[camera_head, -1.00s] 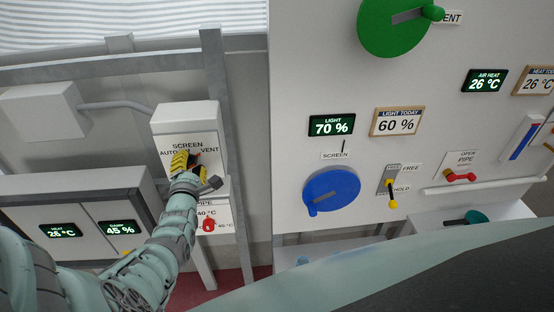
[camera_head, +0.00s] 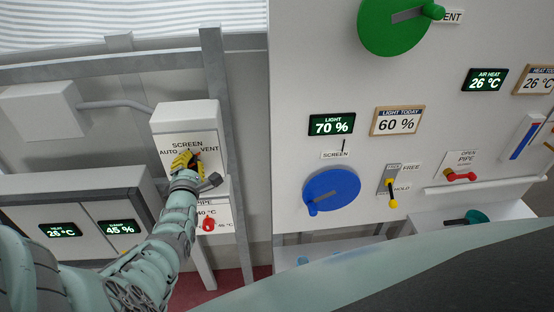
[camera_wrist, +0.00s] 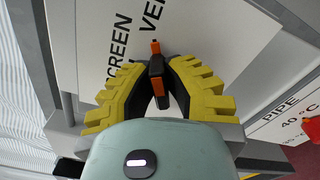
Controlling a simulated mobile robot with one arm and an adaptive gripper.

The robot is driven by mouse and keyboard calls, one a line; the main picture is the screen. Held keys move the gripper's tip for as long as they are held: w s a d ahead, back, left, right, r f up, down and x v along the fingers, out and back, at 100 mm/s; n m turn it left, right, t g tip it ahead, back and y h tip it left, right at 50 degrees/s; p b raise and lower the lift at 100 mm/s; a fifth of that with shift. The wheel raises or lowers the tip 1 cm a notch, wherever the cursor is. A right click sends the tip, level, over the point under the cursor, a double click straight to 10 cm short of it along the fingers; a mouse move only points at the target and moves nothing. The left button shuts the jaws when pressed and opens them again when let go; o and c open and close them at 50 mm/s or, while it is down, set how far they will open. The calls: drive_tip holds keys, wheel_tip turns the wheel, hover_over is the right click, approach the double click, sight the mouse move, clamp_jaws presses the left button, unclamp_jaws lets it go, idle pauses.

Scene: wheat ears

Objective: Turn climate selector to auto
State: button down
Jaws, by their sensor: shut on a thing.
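The climate selector box (camera_head: 185,117) is white, with the labels SCREEN, AUTO and VENT on its face. Its knob (camera_wrist: 156,68) is black with orange parts, and my yellow-toothed gripper (camera_wrist: 153,82) is shut around it. In the wrist view the knob's orange tip sticks up between the fingertips, toward the VENT side. In the head view my gripper (camera_head: 186,160) covers most of the knob, between AUTO at left and VENT at right; an orange tip shows near VENT.
Below the box is a PIPE panel (camera_head: 222,216) with a red knob (camera_head: 208,223). A grey post (camera_head: 216,90) stands right of the box. Farther right, a white wall panel holds a blue dial (camera_head: 331,190), a green dial (camera_head: 385,27) and displays.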

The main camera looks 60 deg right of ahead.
drive_tip(key=shift+a+f+n+b, duration=0.1)
drive_tip(key=shift+f+n+b, duration=0.05)
drive_tip(key=shift+n+b, duration=0.15)
drive_tip(key=shift+f, duration=0.1)
drive_tip(key=n+b, duration=0.3)
drive_tip(key=n, duration=0.1)
drive_tip(key=shift+b, duration=0.35)
drive_tip(key=n+b, duration=0.2)
drive_tip(key=n, duration=0.1)
drive_tip(key=shift+w+n, duration=0.1)
drive_tip(key=shift+n, duration=0.2)
drive_tip(key=n+b, duration=0.2)
drive_tip(key=n, duration=0.1)
drive_tip(key=shift+n, duration=0.3)
drive_tip(key=n+b, duration=0.1)
drive_tip(key=n, duration=0.5)
drive_tip(key=shift+b, duration=0.4)
drive_tip(key=n, duration=0.6)
drive_tip(key=shift+b, duration=0.4)
drive_tip(key=shift+n, duration=0.3)
